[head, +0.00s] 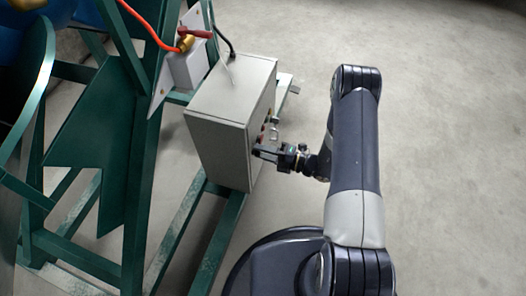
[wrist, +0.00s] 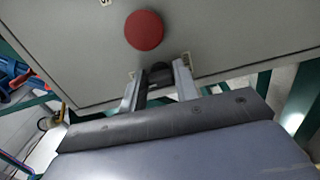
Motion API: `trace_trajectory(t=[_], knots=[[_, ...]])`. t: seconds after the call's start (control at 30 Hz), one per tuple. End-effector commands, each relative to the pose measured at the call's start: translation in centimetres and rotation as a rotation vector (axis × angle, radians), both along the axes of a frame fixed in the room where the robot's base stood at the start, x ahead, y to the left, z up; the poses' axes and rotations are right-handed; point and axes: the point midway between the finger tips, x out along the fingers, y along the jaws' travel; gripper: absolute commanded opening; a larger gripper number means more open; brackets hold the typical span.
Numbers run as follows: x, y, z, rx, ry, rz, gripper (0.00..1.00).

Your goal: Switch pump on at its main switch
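The pump's grey control box (head: 215,125) is mounted on the green frame in the head view. Its front panel (wrist: 230,40) fills the upper part of the wrist view. A dark knob, the main switch (wrist: 160,70), sits at the panel's edge, below a round red button (wrist: 144,30). My gripper (head: 259,151) is at the box's front face. In the wrist view my gripper (wrist: 158,78) has one finger on each side of the dark knob, with the knob filling the gap. The knob's pointing direction is hard to make out.
A red-handled valve (head: 190,38) with an orange hose (head: 150,28) stands above and behind the box. The green frame (head: 140,190) takes up the left side. The concrete floor (head: 450,130) on the right is clear.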

Motion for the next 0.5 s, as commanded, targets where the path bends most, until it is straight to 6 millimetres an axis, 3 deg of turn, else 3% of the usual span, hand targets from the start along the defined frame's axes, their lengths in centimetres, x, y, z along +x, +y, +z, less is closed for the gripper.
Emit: trace_trajectory(t=[0.33, 0.5], knots=[[0.0, -0.1, 0.0, 0.000, -0.002, -0.001, 0.36], [-0.5, -1.6, 0.1, 0.001, -0.001, -0.004, 0.36]])
